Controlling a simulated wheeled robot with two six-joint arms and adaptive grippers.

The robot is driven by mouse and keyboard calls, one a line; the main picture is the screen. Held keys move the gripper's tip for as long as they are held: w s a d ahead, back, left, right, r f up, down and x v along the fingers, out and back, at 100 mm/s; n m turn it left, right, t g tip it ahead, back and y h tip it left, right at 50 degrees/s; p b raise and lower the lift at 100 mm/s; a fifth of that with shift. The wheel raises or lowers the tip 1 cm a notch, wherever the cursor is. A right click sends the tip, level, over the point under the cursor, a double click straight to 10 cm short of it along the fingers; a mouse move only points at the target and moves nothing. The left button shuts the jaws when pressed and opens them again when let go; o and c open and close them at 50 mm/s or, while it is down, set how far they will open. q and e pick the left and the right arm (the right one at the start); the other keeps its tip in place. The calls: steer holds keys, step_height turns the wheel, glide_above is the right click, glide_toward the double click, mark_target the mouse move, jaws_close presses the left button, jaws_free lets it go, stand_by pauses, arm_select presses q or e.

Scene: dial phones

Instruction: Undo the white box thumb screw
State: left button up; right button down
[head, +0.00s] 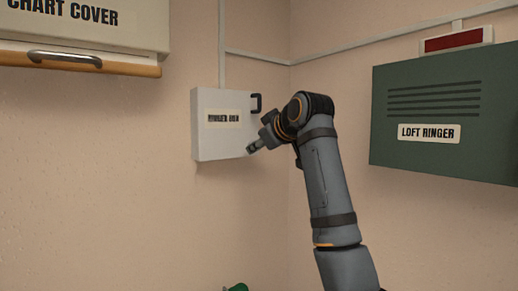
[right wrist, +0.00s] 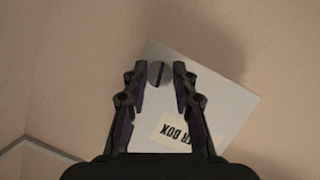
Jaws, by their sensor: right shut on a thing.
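The white box (head: 210,142) hangs on the wall left of the corner, with a label on its front. In the right wrist view the white box (right wrist: 222,108) looks tilted. A round grey thumb screw (right wrist: 158,74) with a dark slot is at one corner of it, between the fingertips of my right gripper (right wrist: 159,76). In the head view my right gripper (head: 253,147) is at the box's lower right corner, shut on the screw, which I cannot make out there. My left gripper is not in view.
A dark handle (head: 257,103) sits on the box's right edge. A green loft ringer cabinet (head: 430,155) with a red panel (head: 453,42) above it is to the right. A chart cover cabinet (head: 80,40) hangs at upper left.

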stand_by(0.5)
steer(key=c, duration=1.1)
jaws_free()
steer(key=shift+o, duration=0.2)
steer(key=v, duration=1.2)
